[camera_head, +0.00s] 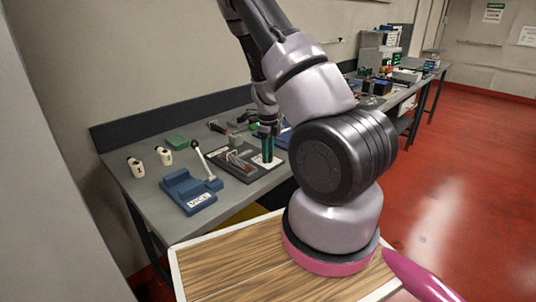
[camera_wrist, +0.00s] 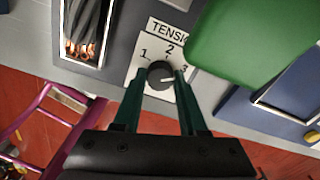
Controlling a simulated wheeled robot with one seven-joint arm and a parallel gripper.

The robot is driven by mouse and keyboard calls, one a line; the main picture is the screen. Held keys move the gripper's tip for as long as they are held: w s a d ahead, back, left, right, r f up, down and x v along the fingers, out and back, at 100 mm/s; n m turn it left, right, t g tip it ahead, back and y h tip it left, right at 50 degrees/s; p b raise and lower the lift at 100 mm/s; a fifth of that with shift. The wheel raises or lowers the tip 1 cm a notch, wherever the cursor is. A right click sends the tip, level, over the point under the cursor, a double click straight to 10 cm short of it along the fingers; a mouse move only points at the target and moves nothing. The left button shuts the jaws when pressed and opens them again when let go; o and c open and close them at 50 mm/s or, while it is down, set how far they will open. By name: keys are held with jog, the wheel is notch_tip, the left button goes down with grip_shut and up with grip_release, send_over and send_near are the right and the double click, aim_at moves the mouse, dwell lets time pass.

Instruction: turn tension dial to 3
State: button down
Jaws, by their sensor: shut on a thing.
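The tension dial (camera_wrist: 160,75) is a round black knob on a white card (camera_wrist: 157,55) printed TENSION with 1, 2 and 3 around it. A short white mark on the knob points to the right, roughly toward the 3 side and slightly below it. My gripper (camera_wrist: 161,76) has its two green fingers on either side of the knob and is shut on it. In the head view my gripper (camera_head: 267,148) reaches down over the card on the dark board (camera_head: 236,172); the dial itself is hidden there.
In the wrist view a large green object (camera_wrist: 245,38) lies close right of the card, and a tray of copper-coloured strands (camera_wrist: 83,40) is at the left. In the head view a blue vice (camera_head: 185,186) with a lever stands left of the board on the grey bench (camera_head: 150,205).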

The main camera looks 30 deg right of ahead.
jog(key=shift+m, duration=0.3)
jog(key=shift+c, duration=2.3)
grip_release()
notch_tip(320, 180, up, 11)
jog(key=shift+f, duration=0.1)
